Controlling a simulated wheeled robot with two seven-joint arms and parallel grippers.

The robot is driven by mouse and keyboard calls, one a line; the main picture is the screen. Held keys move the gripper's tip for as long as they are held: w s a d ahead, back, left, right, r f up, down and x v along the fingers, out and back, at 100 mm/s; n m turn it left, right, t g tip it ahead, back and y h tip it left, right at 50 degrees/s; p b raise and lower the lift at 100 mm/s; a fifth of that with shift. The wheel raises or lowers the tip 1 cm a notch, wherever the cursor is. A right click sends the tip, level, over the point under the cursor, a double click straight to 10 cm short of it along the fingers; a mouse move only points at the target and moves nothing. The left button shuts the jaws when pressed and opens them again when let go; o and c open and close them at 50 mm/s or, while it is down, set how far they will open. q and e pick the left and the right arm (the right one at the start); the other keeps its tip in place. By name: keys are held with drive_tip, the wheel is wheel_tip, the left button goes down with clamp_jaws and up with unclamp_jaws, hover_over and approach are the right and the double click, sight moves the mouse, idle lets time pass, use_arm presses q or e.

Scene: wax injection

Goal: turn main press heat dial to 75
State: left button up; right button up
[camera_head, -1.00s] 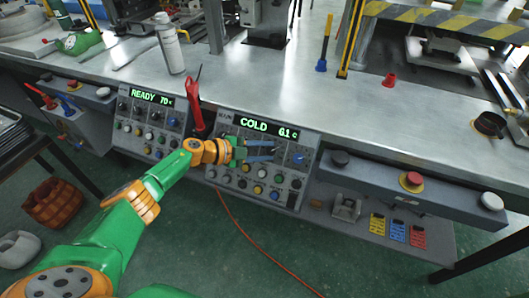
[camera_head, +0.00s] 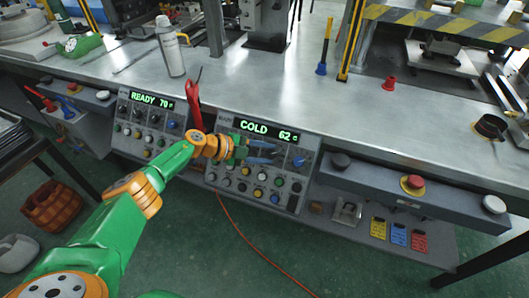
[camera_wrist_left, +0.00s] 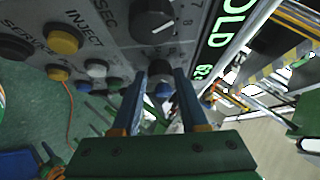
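The main press panel (camera_head: 232,176) shows a green display (camera_head: 268,132) reading COLD 62; the display shows at an angle in the left wrist view (camera_wrist_left: 215,45). My left gripper (camera_head: 274,153) is at the panel just below this display, its two blue fingers parted. In the left wrist view the fingertips (camera_wrist_left: 165,70) straddle a dark round dial, partly hidden by them; I cannot tell if they pinch it. A black dial (camera_wrist_left: 152,20) with a white pointer and number scale sits beside it. A blue knob (camera_head: 298,160) lies right of the fingers. My right gripper is not in view.
A second panel (camera_head: 128,128) at the left reads READY 70. A red-handled tool (camera_head: 194,105) stands between the panels. A spray can (camera_head: 170,50) stands on the steel bench. A red button (camera_head: 413,182) sits on the rail at the right. An orange cable (camera_head: 250,245) runs over the floor.

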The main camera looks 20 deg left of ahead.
use_arm(q)
drive_tip(key=shift+o, duration=1.3)
drive_tip(key=p+v, duration=0.2)
drive_tip(key=v, duration=0.5)
